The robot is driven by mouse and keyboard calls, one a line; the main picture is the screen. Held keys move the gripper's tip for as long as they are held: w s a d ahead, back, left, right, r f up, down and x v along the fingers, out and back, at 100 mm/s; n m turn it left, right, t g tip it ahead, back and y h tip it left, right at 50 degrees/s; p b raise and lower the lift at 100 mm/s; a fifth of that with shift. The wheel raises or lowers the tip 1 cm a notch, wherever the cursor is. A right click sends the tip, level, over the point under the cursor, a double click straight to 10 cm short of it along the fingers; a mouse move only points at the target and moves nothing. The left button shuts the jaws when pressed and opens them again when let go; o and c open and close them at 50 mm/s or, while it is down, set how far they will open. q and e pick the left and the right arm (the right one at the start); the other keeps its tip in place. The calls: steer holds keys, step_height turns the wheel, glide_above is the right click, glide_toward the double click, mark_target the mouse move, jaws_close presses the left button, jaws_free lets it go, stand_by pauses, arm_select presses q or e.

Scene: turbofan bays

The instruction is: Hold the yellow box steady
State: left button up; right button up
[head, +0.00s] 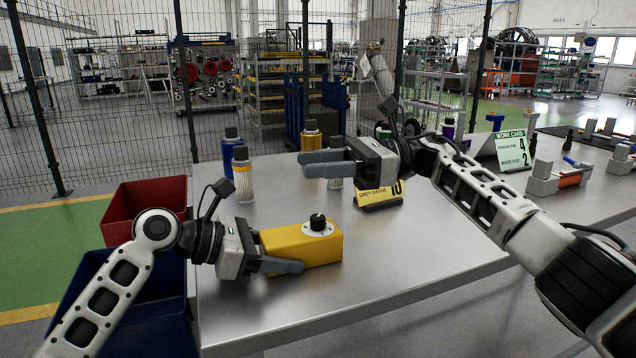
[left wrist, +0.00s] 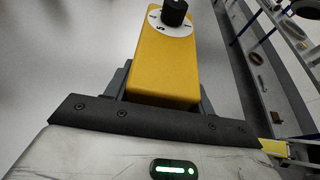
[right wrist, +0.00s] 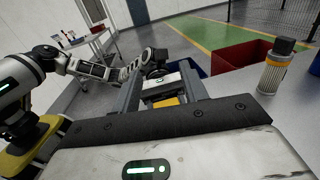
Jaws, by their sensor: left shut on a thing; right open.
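The yellow box (head: 290,250) stands on the metal table near its left front edge. A black knob (head: 318,221) on a white dial sits on its top. My left gripper (head: 281,262) is shut on the box from the left, with one finger along its near side. In the left wrist view, the box (left wrist: 163,70) lies between both fingers, dial at the far end. My right gripper (head: 305,165) is open and empty above the table, behind the box, its fingers pointing left. A yellow patch of the box (right wrist: 166,102) shows between its fingers in the right wrist view.
A red bin (head: 140,208) and a blue bin (head: 150,335) stand off the table's left edge. Several capped cylinders, including a white one (head: 243,178), stand at the back.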

mark_target(317, 216)
steer(key=d+f+m+t, duration=0.2)
steer(key=t, duration=0.1)
steer(key=s+d+f+m+t, duration=0.1)
steer(key=d+f+m+t, duration=0.1)
steer(key=d+f+t, duration=0.1)
steer(key=d+f+m+t+h, duration=0.1)
steer(key=d+f+m+t, duration=0.1)
steer(key=f+t, duration=0.1)
steer(key=shift+s+d, duration=0.3)
steer(key=shift+s, duration=0.05)
steer(key=s+t, duration=0.1)
steer(key=s+d+f+m+t+h, duration=0.1)
steer(key=s+m+t, duration=0.1)
steer(key=s, duration=0.1)
steer(key=shift+d+f+h, duration=0.15)
steer(key=shift+d+h, duration=0.15)
steer(key=shift+d, duration=0.05)
steer(key=shift+s+d+f+m+t, duration=0.1)
steer(key=shift+s+m+t, duration=0.3)
steer(key=shift+s, duration=0.1)
steer(key=x, duration=1.2)
steer(key=shift+f, duration=0.1)
jaws_close()
